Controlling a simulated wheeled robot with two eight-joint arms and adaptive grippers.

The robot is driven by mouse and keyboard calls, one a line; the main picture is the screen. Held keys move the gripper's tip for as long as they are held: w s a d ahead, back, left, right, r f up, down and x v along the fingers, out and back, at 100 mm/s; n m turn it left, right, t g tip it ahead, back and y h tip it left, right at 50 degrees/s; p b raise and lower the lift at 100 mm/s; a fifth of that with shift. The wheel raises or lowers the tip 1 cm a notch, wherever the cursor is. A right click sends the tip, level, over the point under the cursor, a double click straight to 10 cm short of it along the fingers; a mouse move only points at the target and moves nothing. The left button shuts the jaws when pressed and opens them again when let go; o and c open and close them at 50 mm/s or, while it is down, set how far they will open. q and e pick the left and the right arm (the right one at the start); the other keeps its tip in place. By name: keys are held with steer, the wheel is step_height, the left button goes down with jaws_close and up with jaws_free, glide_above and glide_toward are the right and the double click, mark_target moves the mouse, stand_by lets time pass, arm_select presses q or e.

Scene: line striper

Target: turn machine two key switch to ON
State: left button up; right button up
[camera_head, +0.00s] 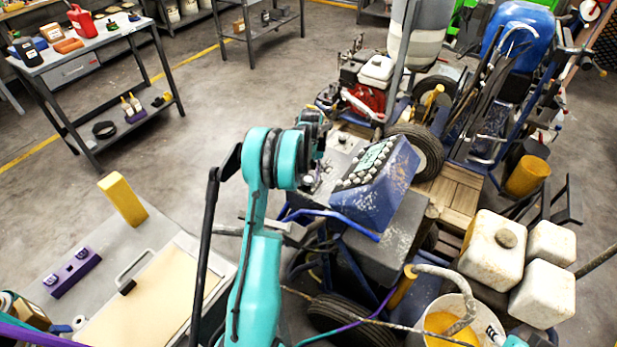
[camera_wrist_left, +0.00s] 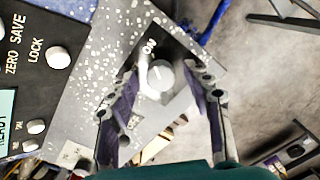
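The key switch (camera_wrist_left: 159,76) is a pale round knob on a paint-speckled grey panel in the left wrist view, with the word ON printed beside it. My left gripper (camera_wrist_left: 163,86) is open, with one purple-and-grey finger on each side of the knob. I cannot tell whether either finger touches it. In the head view the left gripper (camera_head: 315,122) is at the blue console (camera_head: 383,195) of the line striper, mostly behind my teal arm. The key switch is not clear there.
A black panel (camera_wrist_left: 50,30) with ZERO, SAVE and LOCK buttons is close to the left finger. White jugs (camera_head: 495,250) and a bucket (camera_head: 450,325) stand right of the console. A workbench (camera_head: 130,255) is at lower left. Open floor lies beyond.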

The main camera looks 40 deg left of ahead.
mark_target(310, 179)
arm_select(q)
step_height(310, 179, up, 12)
steer(key=shift+w, duration=0.2)
stand_by(0.4)
steer(key=shift+d, duration=0.1)
